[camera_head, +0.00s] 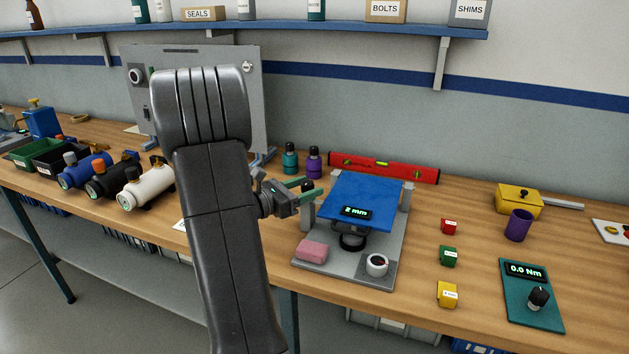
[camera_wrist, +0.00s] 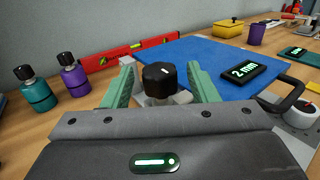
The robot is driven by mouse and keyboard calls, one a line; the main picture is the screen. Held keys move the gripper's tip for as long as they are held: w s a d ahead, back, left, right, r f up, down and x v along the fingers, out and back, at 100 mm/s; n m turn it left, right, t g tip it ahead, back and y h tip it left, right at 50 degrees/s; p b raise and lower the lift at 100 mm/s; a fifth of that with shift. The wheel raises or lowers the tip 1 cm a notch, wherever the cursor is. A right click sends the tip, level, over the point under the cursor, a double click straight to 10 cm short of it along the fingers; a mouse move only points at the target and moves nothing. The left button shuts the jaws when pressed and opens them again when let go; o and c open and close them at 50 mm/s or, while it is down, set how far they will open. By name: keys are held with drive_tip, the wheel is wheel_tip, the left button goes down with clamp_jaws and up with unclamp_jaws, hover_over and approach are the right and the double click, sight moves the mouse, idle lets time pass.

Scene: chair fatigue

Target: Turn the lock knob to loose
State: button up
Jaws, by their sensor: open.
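A black knob (camera_wrist: 159,80) with a short white mark on top, seemingly the lock knob, stands at the left end of the blue plate (camera_wrist: 215,66) in the wrist view. Its mark points roughly away from me. My gripper (camera_head: 311,187) is open, with its two green fingers on either side of the knob and small gaps between. In the head view the gripper reaches in at the fixture's left post, and the knob is hard to make out. The blue plate (camera_head: 360,196) carries a display (camera_head: 356,212) reading 2 mm. Any loose marking is not visible.
The fixture's grey base (camera_head: 335,276) holds a pink block (camera_head: 312,251) and a white round part (camera_head: 377,265). Teal (camera_head: 290,158) and purple (camera_head: 313,162) bottles stand behind left, and a red level (camera_head: 385,166) lies behind. Small coloured blocks (camera_head: 449,255) sit to the right.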

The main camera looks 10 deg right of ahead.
drive_tip(key=shift+x, duration=1.45)
drive_tip(key=shift+c, duration=0.2)
drive_tip(key=c, duration=0.9)
drive_tip(key=shift+f+t+b, duration=0.15)
drive_tip(key=shift+t+b, duration=0.15)
drive_tip(key=shift+b, duration=0.2)
